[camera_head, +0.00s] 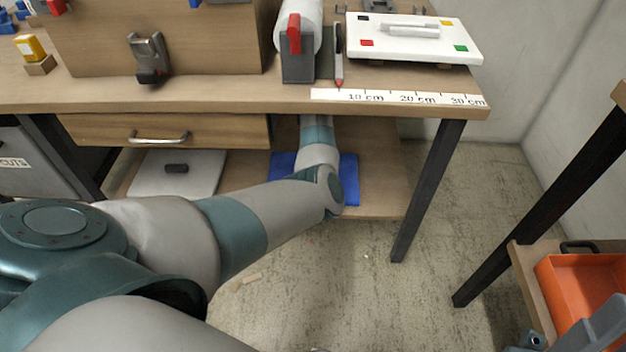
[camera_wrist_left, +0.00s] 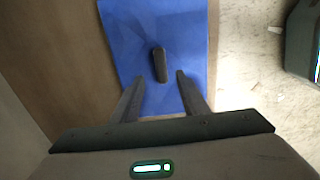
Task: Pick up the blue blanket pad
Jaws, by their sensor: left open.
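The blue blanket pad (camera_head: 350,182) lies flat on the low wooden shelf under the workbench, partly hidden behind my left forearm in the head view. In the left wrist view the pad (camera_wrist_left: 188,35) has a short dark handle (camera_wrist_left: 159,62) near its middle. My left gripper (camera_wrist_left: 160,77) is open over the near part of the pad. Its fingertips point toward the handle, one to each side of its near end. The handle is not gripped. The head view hides my left gripper behind the arm.
A white pad with a dark handle (camera_head: 176,168) lies to the left on the same shelf. The bench top (camera_head: 230,94) overhangs the shelf, with a drawer (camera_head: 160,131) and a dark leg (camera_head: 428,190). An orange bin (camera_head: 575,285) stands at the lower right.

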